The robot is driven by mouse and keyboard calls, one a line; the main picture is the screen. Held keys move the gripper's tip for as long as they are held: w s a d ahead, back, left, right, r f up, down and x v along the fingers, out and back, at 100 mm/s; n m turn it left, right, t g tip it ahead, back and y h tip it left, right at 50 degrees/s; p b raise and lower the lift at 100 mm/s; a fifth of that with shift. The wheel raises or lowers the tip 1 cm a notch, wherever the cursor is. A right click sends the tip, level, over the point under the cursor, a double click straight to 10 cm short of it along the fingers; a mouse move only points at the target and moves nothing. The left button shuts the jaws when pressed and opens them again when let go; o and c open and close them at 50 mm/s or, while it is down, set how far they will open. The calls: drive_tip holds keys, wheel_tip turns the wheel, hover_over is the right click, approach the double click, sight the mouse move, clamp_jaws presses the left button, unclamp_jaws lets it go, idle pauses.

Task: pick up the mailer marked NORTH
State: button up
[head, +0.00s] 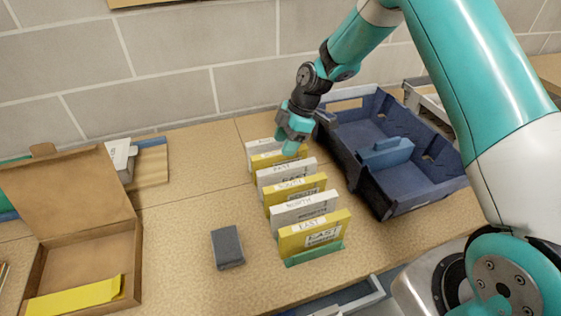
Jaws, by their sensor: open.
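Several mailers, white and yellow by turns, stand upright in a row. The white mailer marked NORTH (303,206) is second from the front, just behind a yellow mailer marked EAST (315,236). Behind it stand a yellow mailer (296,190), whose label looks like SOUTH, and a white mailer (286,172) that seems marked EAST. The labels of the rearmost mailers are too small or covered to read. My gripper (292,148) is open and empty, pointing down over the rear of the row, behind the NORTH mailer. It partly hides the rear mailers.
A blue crate (375,188) stands close to the right of the row. An open cardboard box (128,243) with a yellow mailer (75,298) is at the left. A dark grey block (227,246) lies left of the row. The bench between box and row is otherwise clear.

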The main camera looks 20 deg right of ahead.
sight(278, 159)
drive_tip(key=p+x, duration=0.2)
drive_tip(key=x, duration=0.3)
drive_tip(key=shift+w+f, duration=0.2)
drive_tip(key=shift+f, duration=0.55)
drive_tip(key=shift+f, duration=0.15)
clamp_jaws()
